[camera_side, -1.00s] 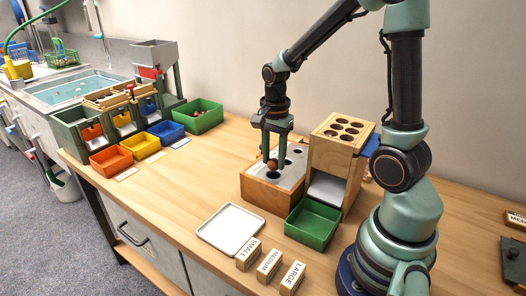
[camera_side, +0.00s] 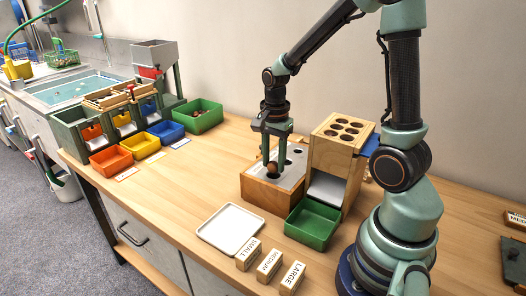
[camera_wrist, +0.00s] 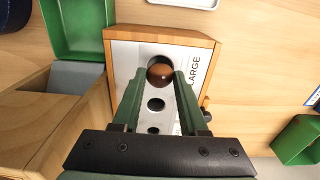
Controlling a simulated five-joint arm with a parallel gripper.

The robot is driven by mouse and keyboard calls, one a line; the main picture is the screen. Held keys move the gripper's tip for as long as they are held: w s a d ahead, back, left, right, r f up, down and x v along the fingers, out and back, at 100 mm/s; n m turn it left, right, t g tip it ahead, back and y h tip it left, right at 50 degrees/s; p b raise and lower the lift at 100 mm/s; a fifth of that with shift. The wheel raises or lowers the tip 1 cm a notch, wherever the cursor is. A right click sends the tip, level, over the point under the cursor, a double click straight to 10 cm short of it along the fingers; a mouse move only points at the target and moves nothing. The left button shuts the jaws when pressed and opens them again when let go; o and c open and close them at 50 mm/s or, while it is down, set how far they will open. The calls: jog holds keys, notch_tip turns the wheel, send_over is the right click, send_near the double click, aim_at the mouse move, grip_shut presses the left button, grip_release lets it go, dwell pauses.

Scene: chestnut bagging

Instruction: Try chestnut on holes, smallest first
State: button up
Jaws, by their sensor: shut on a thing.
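A brown chestnut (camera_side: 271,168) is between the fingertips of my gripper (camera_side: 271,164), which is shut on it. In the wrist view the chestnut (camera_wrist: 160,76) is between the tips of my gripper (camera_wrist: 161,78), over the largest hole at the end marked LARGE. The dark hole shows around its far side. I cannot tell whether it touches the rim. The gauge block (camera_side: 266,196) is wooden with a pale top plate (camera_wrist: 129,62). Two smaller holes (camera_wrist: 156,104) show in line nearer my wrist.
A wooden stand with several round holes (camera_side: 343,130) is beside the block, with a green bin (camera_side: 313,224) in front. A white tray (camera_side: 230,229) and SMALL, MEDIUM and LARGE blocks (camera_side: 270,264) are at the front. Coloured bins (camera_side: 111,160) stand left. The middle table is clear.

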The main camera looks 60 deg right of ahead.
jog(key=shift+f, duration=0.15)
jog(key=o, duration=1.4)
jog(key=shift+r, duration=3)
